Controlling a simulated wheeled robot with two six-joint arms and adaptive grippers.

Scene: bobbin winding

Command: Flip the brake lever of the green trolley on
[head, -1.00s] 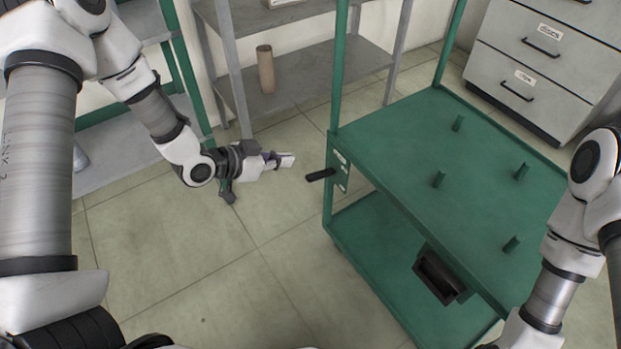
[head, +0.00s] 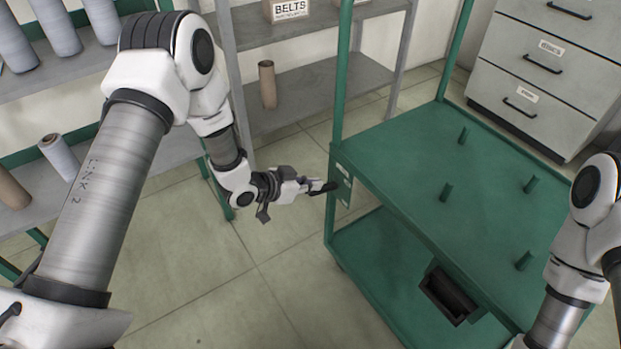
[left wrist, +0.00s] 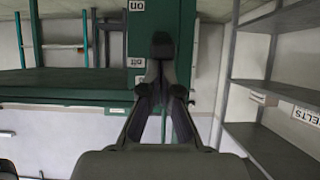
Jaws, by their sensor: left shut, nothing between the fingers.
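The green trolley (head: 420,200) stands right of centre in the head view. Its black brake lever (head: 328,187) sticks out to the left from a plate on its near-left corner post. In the left wrist view the lever's dark end (left wrist: 162,45) faces the camera, with an ON label (left wrist: 137,5) and an OFF label (left wrist: 137,62) beside it. I cannot tell which setting it is at. My left gripper (head: 312,187) is shut and empty, its fingertips (left wrist: 162,72) right at the lever's end. Whether they touch is unclear. My right gripper is out of view.
The trolley's upper shelf carries several green pegs (head: 446,192); a black bin (head: 447,295) is below. Grey shelving (head: 330,75) with a brown tube (head: 267,85) stands behind, drawers (head: 535,80) at the back right. Floor (head: 260,290) left of the trolley is clear.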

